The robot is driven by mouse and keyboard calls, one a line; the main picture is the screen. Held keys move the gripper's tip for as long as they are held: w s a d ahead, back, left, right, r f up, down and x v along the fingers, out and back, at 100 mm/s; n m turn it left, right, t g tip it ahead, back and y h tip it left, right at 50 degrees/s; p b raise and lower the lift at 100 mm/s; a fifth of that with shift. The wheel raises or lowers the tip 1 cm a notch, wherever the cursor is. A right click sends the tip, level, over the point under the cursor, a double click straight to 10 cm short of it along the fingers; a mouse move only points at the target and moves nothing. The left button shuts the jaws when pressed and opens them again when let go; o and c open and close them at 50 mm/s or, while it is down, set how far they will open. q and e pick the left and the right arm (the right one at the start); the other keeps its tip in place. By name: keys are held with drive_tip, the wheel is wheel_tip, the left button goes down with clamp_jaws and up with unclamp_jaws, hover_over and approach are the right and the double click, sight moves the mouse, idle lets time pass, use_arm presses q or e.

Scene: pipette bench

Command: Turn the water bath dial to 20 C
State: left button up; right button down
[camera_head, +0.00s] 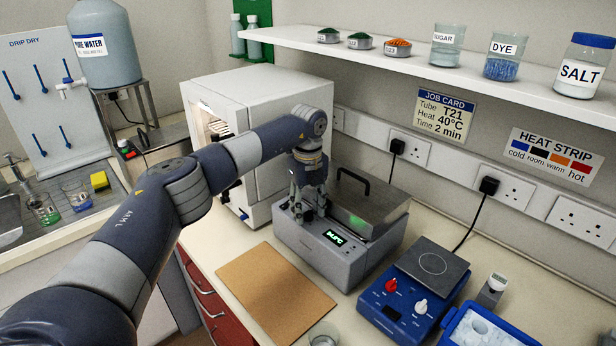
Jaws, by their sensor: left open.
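The water bath (349,262) is a grey box on the bench with a steel lid (372,200) and a black lid handle. Its front panel carries a small green lit display (335,237), too small to read surely. My left gripper (308,212) points down over the left part of the bath's front panel, beside the display. It is open, with its fingers close to the panel. The dial is hidden behind the gripper, and I cannot tell whether the fingers touch it. My right gripper is not in view.
A blue hotplate stirrer (404,303) stands right of the bath, with a blue ice box (455,325) at the front right. A brown mat (276,290) lies in front. A white cabinet (255,110) stands behind my left arm. A shelf (400,62) with jars overhangs the back.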

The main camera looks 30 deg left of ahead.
sight(308, 212)
use_arm(q)
drive_tip(key=m, duration=0.9)
drive_tip(key=shift+b, duration=0.3)
drive_tip(key=m, duration=0.9)
wheel_tip(308, 212, up, 11)
drive_tip(key=b, duration=0.3)
drive_tip(key=shift+f, duration=0.15)
